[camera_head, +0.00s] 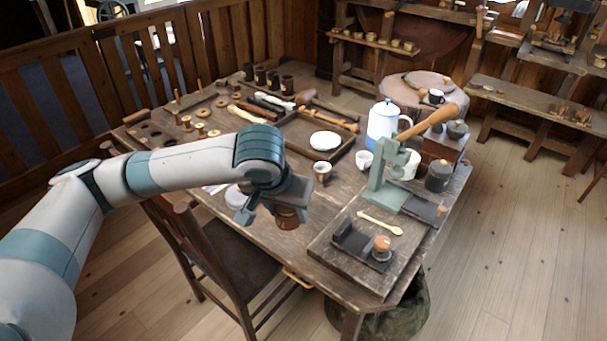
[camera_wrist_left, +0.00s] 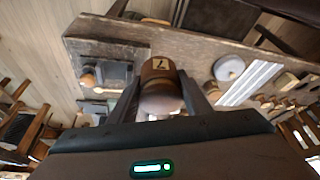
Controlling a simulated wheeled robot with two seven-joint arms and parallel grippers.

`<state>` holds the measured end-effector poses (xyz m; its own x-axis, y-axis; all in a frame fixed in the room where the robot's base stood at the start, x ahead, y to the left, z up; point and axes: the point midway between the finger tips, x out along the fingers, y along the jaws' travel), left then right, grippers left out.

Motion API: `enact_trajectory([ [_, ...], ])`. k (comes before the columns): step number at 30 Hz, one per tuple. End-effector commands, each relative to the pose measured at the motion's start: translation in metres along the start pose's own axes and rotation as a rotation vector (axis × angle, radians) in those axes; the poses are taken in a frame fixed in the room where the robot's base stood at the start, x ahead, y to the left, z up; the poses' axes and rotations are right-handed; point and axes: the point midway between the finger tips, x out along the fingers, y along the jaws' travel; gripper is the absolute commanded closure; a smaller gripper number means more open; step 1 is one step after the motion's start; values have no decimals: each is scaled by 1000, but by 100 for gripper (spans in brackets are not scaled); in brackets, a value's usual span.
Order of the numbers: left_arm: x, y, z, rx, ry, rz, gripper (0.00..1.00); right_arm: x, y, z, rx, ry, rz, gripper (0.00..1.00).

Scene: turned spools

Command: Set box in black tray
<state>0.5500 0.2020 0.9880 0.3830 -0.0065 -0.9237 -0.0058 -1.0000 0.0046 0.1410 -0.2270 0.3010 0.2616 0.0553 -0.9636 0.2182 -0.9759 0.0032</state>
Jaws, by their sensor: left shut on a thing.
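My left gripper (camera_head: 272,207) is shut on a round brown wooden box (camera_head: 288,219), holding it near the table's front edge. In the left wrist view the box (camera_wrist_left: 158,80) sits between the two fingers and has a pale label with a dark mark like a 7. The black tray (camera_head: 352,243) lies on a raised wooden board to the right of the gripper. A knob-topped piece (camera_head: 382,246) stands at the tray's right end. The tray also shows in the left wrist view (camera_wrist_left: 116,71), left of the box. My right gripper is out of view.
A pale wooden spoon (camera_head: 379,222) lies behind the tray. A green lever press (camera_head: 385,180) with a wooden handle stands behind it. A chair (camera_head: 225,250) stands at the front.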

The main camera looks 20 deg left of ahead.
Motion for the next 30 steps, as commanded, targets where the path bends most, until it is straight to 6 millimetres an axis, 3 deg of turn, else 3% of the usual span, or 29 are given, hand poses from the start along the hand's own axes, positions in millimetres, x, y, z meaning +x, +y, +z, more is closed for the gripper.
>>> enact_trajectory([
  [9,58,2,44,-1,-6,6,78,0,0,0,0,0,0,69],
  [15,80,-1,66,-4,-4,-2,78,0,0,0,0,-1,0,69],
  [30,87,-2,72,-4,0,-7,78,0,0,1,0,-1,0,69],
])
